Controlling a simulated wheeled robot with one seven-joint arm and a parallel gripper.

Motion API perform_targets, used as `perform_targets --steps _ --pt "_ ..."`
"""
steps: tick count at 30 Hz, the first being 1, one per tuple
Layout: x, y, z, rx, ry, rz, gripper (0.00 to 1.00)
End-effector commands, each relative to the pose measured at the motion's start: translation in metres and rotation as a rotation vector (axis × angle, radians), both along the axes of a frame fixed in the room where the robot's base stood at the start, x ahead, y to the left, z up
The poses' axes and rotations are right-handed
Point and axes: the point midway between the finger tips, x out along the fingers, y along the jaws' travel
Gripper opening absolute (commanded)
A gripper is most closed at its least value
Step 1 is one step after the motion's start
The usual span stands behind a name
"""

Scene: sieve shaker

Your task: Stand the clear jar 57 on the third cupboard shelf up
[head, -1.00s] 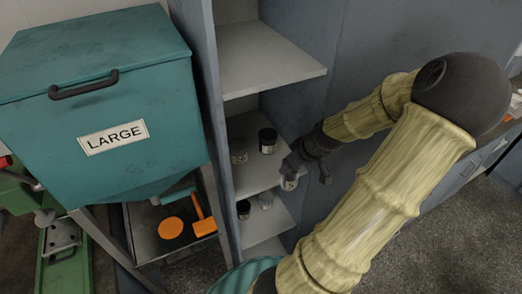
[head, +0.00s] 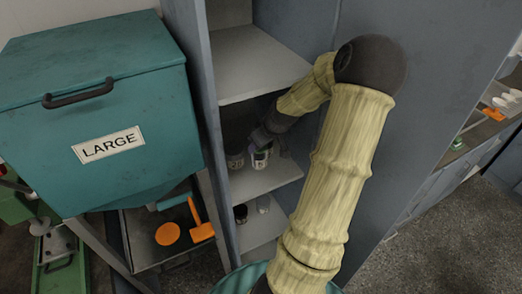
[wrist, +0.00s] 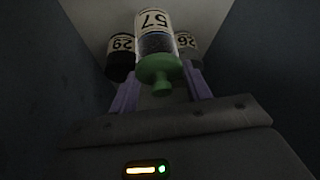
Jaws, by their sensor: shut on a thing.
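Clear jar 57 (head: 260,160) is between the fingers of my gripper (head: 268,149) inside the cupboard, over the shelf (head: 274,182) below the large empty one. In the wrist view my gripper (wrist: 160,88) has its purple fingers on either side of jar 57 (wrist: 156,43), which has dark contents and a green knobbed lid. The label appears upside down there, as do those of the neighbouring jars, so jar 57 looks upright like them. I cannot tell whether its base touches the shelf.
A jar (head: 235,161) stands left of jar 57. In the wrist view, a black-lidded jar (wrist: 121,58) and a grey-lidded jar (wrist: 187,50) flank it closely behind. Small jars (head: 241,213) stand on the shelf below. The upper shelf (head: 255,62) is overhead; cupboard walls confine both sides.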

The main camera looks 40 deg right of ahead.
Motion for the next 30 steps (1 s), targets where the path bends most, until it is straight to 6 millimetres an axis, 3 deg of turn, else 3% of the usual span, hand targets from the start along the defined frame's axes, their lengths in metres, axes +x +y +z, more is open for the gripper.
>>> perform_targets --steps 9,18,29,30 --pt "0.0 0.0 -0.002 0.0 0.0 -0.001 0.09" --pt "-0.001 -0.001 -0.034 0.001 0.001 -0.004 0.09" --pt "-0.001 -0.002 -0.038 -0.001 0.0 -0.004 0.09" --pt "-0.001 -0.002 -0.038 -0.001 0.0 -0.004 0.56"
